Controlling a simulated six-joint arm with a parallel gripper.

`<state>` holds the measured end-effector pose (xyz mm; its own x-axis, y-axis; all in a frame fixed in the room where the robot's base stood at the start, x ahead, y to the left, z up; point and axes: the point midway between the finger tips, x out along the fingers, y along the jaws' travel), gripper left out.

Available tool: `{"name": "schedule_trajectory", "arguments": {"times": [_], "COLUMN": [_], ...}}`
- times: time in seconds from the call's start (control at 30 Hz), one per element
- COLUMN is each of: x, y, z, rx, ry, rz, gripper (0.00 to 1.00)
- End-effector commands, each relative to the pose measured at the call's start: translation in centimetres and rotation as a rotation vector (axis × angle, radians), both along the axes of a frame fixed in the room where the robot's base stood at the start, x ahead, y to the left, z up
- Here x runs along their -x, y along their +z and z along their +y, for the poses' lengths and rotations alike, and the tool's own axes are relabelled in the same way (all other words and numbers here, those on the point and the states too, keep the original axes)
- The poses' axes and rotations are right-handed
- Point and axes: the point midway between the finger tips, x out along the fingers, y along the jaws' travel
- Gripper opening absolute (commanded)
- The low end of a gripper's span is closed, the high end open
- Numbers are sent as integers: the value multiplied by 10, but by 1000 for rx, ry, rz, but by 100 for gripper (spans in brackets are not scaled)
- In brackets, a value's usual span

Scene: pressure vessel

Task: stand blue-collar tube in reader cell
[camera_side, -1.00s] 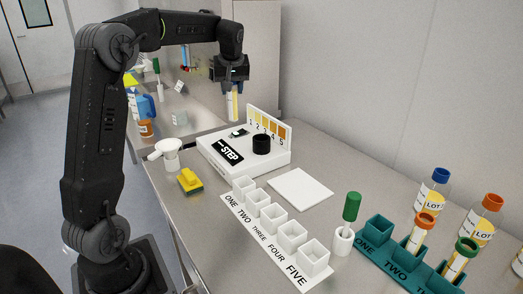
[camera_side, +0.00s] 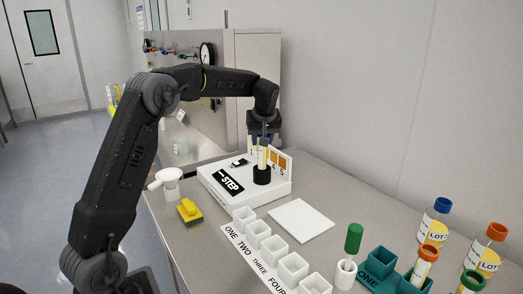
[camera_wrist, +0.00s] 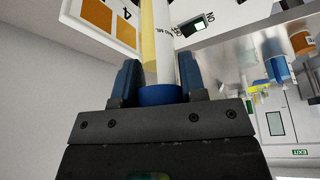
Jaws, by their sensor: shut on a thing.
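My gripper (camera_side: 263,137) is shut on the blue-collar tube (camera_side: 262,157), which hangs upright below the fingers with yellow contents. In the wrist view, the blue collar (camera_wrist: 161,95) sits between the two fingers of my gripper (camera_wrist: 160,82). The reader cell (camera_side: 262,176) is a short black cup on top of the white reader (camera_side: 222,184). In the side view the tube's lower end meets the cup's mouth; I cannot tell how deep it goes.
A numbered orange colour card (camera_side: 285,162) stands close behind the cup. A teal rack (camera_side: 378,262) is at right.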

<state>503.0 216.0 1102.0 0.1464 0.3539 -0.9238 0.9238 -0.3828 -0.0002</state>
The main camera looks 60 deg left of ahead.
Motion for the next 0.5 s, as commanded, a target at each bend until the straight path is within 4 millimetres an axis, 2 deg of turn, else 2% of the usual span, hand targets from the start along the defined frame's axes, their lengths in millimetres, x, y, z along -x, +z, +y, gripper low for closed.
{"name": "schedule_trajectory", "arguments": {"times": [0.3,0.5], "x": [1,0], "y": [-37,-40], "z": [0,0], "rx": [0,0], "ry": [-1,0], "rz": [2,1], "gripper": [15,15]}}
